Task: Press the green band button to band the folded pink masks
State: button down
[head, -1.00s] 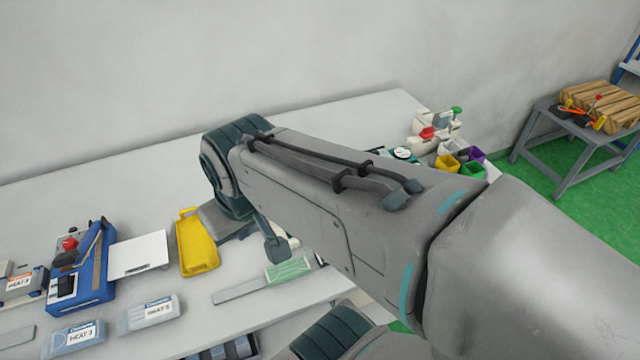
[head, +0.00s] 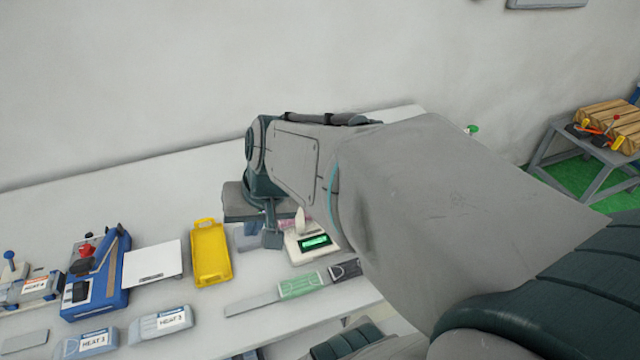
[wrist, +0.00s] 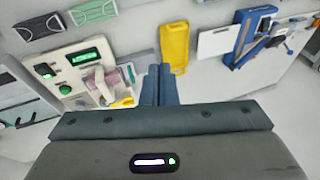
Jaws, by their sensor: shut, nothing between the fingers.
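My gripper (wrist: 159,84) is shut and empty, its two dark fingers together in the wrist view. To their left there stands a white banding machine (wrist: 70,62) with a lit green display (wrist: 85,57). A round green button (wrist: 65,89) is on the machine's near side, apart from the fingers. The folded pink masks (wrist: 112,79) lie on the machine beside a white arm-like part, close to the fingers' left. In the head view the machine (head: 296,252) shows partly behind my arm, with a bit of pink (head: 288,224); its button is hidden there.
A yellow tray (head: 210,252) stands left of the machine. A green mask (head: 300,286) and a dark mask (head: 345,270) lie on a strip in front. A blue sealer (head: 97,275) and a white plate (head: 152,262) are further left. Bare table lies behind the tray.

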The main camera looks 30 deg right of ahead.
jog(key=w+d+f+m+t+y+p, duration=0.15)
jog(key=w+d+f+m+t, duration=0.25)
jog(key=w+d+m, duration=0.9)
jog(key=d+f+m+h, duration=0.1)
jog(key=d+f+m, duration=0.2)
jog(key=d, duration=0.3)
jog(key=d+f+m+t+h+p, duration=0.1)
jog(key=d+f+m, duration=0.2)
jog(key=d, duration=0.3)
jog(key=d+f+m+h+p, duration=0.1)
jog(key=d+f+m+h, duration=0.1)
jog(key=d+m, duration=0.3)
jog(key=shift+w+d+f+t, duration=0.3)
jog(key=shift+d+f, duration=0.2)
jog(key=shift+f, duration=0.3)
jog(key=shift+f, duration=0.1)
notch_tip(320, 180, down, 6)
jog(key=b, duration=0.4)
jog(key=shift+f, duration=0.25)
notch_tip(320, 180, down, 2)
jog(key=b, duration=0.2)
jog(key=shift+b, duration=0.3)
jog(key=shift+f, duration=0.2)
